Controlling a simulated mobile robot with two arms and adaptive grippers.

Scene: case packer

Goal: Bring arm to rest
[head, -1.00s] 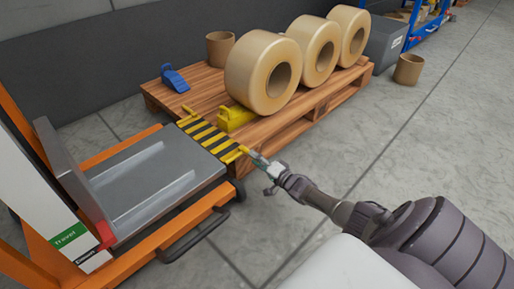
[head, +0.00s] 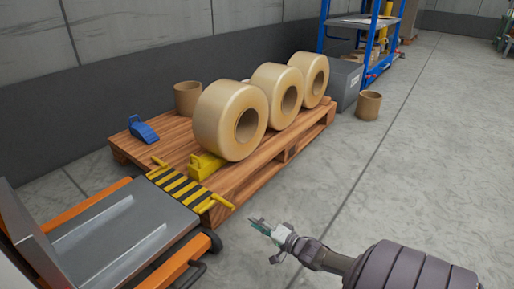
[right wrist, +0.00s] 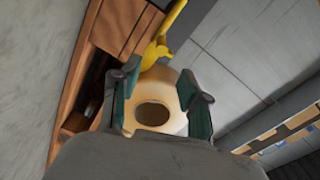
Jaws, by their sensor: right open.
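My right gripper (head: 262,224) is open and empty, in front of the pallet's near right corner and apart from it in the head view. In the right wrist view its fingers (right wrist: 155,103) stand spread, with a tan roll (right wrist: 150,85) showing beyond and between them. My right arm reaches in from the lower right. My left gripper is not in view.
A wooden pallet (head: 262,178) holds several things: large tan rolls (head: 228,105), a yellow chock (head: 206,167) and a blue dispenser (head: 143,130). A yellow-black striped plate (head: 182,188) bridges to an orange lift cart (head: 90,192). Floor (head: 400,150) at right is clear.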

